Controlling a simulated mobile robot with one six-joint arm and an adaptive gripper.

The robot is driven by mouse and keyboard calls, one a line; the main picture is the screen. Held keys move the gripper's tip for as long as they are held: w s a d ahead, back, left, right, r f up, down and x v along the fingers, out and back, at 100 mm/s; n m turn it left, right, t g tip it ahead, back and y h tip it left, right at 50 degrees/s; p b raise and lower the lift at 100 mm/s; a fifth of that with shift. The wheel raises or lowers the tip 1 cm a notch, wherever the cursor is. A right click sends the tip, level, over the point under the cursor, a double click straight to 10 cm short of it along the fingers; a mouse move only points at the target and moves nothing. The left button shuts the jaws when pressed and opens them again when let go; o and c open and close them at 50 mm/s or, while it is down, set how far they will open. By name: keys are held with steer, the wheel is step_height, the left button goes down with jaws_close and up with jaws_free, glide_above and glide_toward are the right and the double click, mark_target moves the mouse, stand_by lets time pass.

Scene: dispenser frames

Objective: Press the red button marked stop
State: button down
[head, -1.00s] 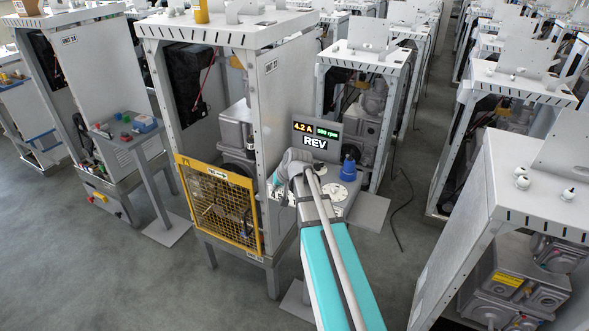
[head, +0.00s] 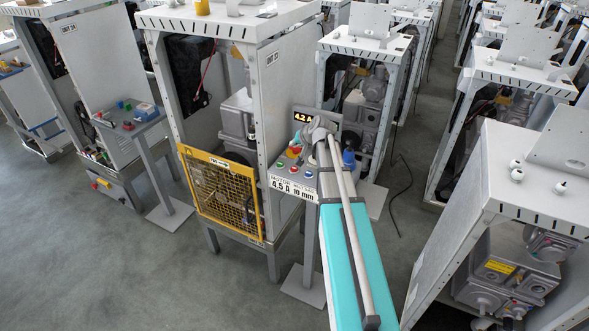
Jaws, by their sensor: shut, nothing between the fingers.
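A grey control panel (head: 272,173) stands on a post beside the caged machine. It carries several small coloured buttons, with a red one (head: 296,149) near its upper part. The marks beside the buttons are too small to read, so I cannot tell which is marked stop. A label on its front edge reads "4.5 A 10 mm". My arm reaches in from the lower right, and its wrist is above the panel's back right part. My gripper (head: 300,139) is mostly hidden by the wrist; it is shut and empty. I cannot see whether it touches a button.
A display (head: 302,117) behind the panel is partly covered by my wrist. A blue object (head: 348,158) stands at the panel's right. The yellow mesh guard (head: 220,190) is close on the left. A second stand (head: 137,123) with coloured items is farther left.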

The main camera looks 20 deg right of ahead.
mark_target(292, 167)
steer(key=shift+f+b, duration=4.25)
steer(key=shift+f, duration=0.1)
steer(key=shift+f, duration=0.15)
steer(key=shift+f+b, duration=0.3)
steer(key=shift+b, duration=0.15)
steer(key=shift+f+b, duration=0.45)
steer(key=shift+r, duration=0.15)
steer(key=shift+r+p, duration=0.75)
steer(key=shift+p, duration=0.15)
steer(key=shift+r+p, duration=2.55)
